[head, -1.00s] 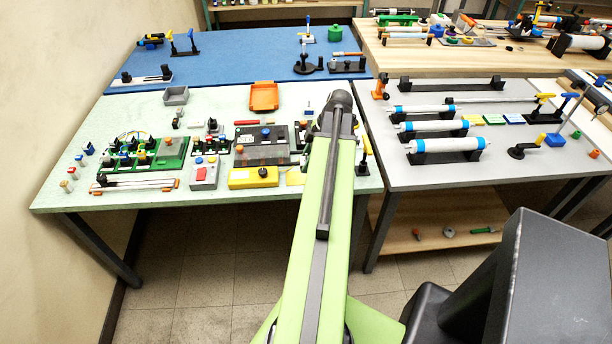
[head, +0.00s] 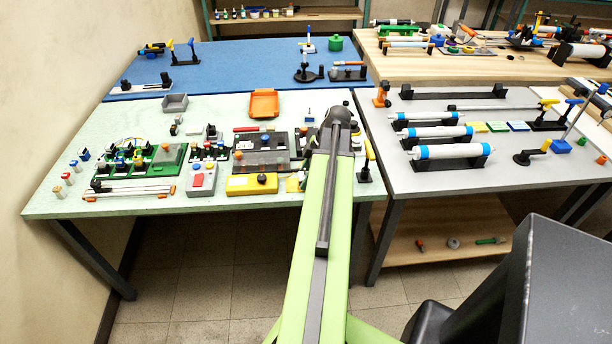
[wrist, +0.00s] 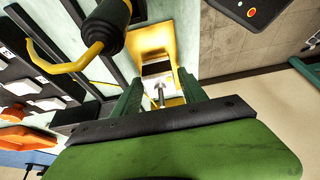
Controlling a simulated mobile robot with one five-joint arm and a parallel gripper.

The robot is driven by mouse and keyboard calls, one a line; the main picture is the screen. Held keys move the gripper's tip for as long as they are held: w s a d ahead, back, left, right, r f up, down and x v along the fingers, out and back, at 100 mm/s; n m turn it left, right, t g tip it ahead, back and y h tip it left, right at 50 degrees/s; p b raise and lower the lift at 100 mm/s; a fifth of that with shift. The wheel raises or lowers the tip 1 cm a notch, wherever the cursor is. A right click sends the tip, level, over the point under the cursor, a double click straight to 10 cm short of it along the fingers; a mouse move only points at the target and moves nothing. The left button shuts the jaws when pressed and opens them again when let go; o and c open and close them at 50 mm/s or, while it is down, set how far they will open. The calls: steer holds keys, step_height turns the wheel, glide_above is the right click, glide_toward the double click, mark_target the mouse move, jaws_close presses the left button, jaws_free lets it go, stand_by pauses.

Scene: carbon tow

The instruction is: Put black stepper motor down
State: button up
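In the wrist view the black stepper motor (wrist: 156,69), with a pale end and a thin metal shaft, sits between the green fingers of my gripper (wrist: 160,88). The fingers appear closed on its sides. A yellow surface (wrist: 152,38) shows behind the motor; I cannot tell whether the motor touches it. In the head view my arm reaches over the right part of the pale green table (head: 125,110), and it hides the gripper and motor.
A black stand with a yellow handle (head: 369,152) is close right of my arm; a black and yellow part (wrist: 105,28) is near the fingers in the wrist view. Left of the arm are a yellow box (head: 250,185), a dark board (head: 258,160) and an orange tray (head: 264,104).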

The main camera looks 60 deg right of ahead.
steer(key=shift+o, duration=0.7)
steer(key=shift+r+p, duration=0.5)
steer(key=p+v, duration=1)
steer(key=v, duration=0.1)
steer(key=shift+r, duration=0.15)
steer(key=shift+s, duration=0.15)
